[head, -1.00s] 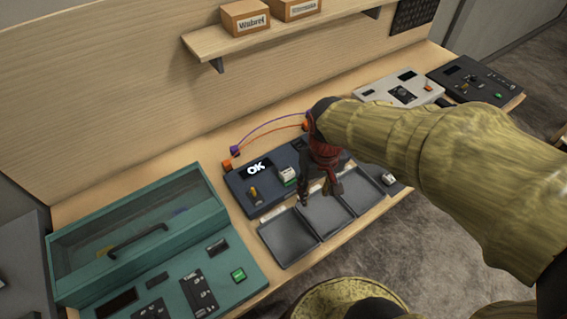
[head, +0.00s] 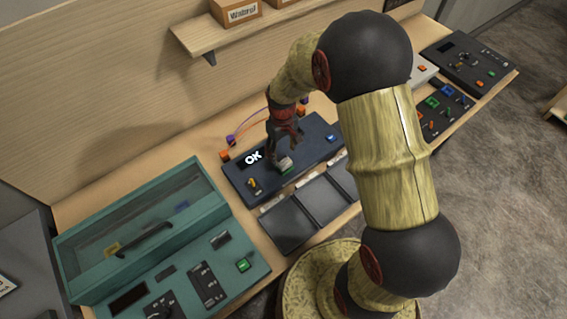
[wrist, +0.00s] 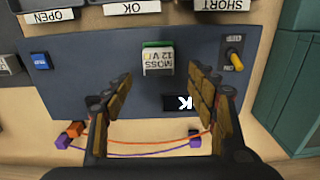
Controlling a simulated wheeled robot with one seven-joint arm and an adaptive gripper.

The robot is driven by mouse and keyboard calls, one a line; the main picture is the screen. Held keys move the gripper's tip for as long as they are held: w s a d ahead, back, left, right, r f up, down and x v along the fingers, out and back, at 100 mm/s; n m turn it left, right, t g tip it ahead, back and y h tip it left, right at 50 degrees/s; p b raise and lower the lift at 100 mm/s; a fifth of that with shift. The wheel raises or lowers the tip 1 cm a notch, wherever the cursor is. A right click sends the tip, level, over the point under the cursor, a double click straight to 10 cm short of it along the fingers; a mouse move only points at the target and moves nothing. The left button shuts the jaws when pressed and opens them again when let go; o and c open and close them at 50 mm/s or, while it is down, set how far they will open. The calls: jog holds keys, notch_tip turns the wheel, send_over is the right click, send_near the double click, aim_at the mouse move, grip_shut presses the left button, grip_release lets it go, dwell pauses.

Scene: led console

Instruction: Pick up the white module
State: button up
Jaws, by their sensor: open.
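The white module (head: 285,163) sits upright on the dark blue console (head: 236,190), with green at its base. In the wrist view the white module (wrist: 158,64) reads "MOSS 12 V" and shows a green strip at its far edge. My gripper (head: 284,151) is just above the module in the head view. In the wrist view my gripper (wrist: 160,86) is open and empty, with a fingertip toward each side of the module. The module appears just beyond the fingertips; I cannot tell the exact height gap.
The console has a lit OK display (head: 253,157), a toggle switch (wrist: 236,60) and a blue button (wrist: 41,61). Orange and purple wires (wrist: 140,150) arc behind it. Grey trays (head: 288,226) lie in front. A teal glass-lidded box (head: 195,215) stands left, a shelf (head: 205,38) above.

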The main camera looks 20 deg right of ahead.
aim_at(283, 160)
notch_tip(283, 160, down, 5)
jog(key=shift+s+d+r, duration=0.1)
jog(key=shift+s+d, duration=0.05)
jog(key=shift+c, duration=0.2)
jog(key=c, duration=1.3)
jog(key=shift+c, duration=0.2)
